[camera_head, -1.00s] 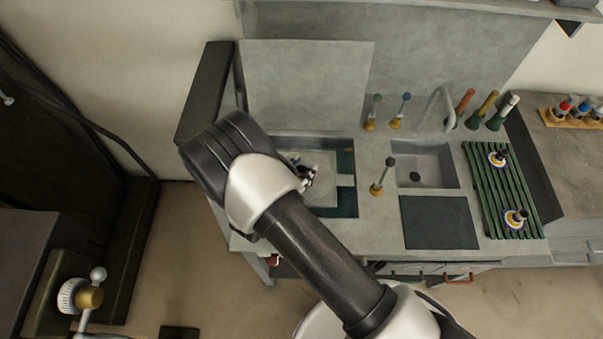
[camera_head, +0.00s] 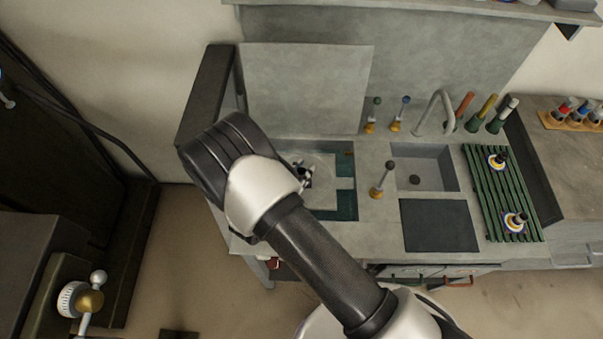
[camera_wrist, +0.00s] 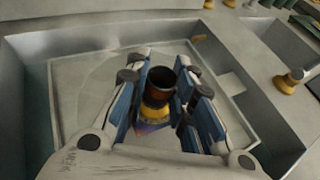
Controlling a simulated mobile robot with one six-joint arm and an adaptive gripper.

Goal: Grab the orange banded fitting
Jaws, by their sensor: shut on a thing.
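The fitting (camera_wrist: 155,108) stands between my fingers in the wrist view, with a dark reddish-black hollow top, a yellow-orange band and a bluish-purple base. My gripper (camera_wrist: 163,72) is shut on it, with blue-and-grey fingers on both sides. In the head view my gripper (camera_head: 304,175) shows only in small part past my wrist, over the left basin (camera_head: 345,205), and the fitting cannot be made out there. The wrist view shows a pale plate (camera_wrist: 85,75) in the basin below the fitting. Whether the fitting touches that plate cannot be told.
A knobbed post with a yellow base (camera_head: 377,192) stands right of the basin. Two more posts (camera_head: 370,127) (camera_head: 394,125) stand behind. A sink (camera_head: 440,162), a tap (camera_head: 446,98) and a green rack (camera_head: 492,192) with two dark-topped fittings (camera_head: 498,160) (camera_head: 515,221) lie to the right.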

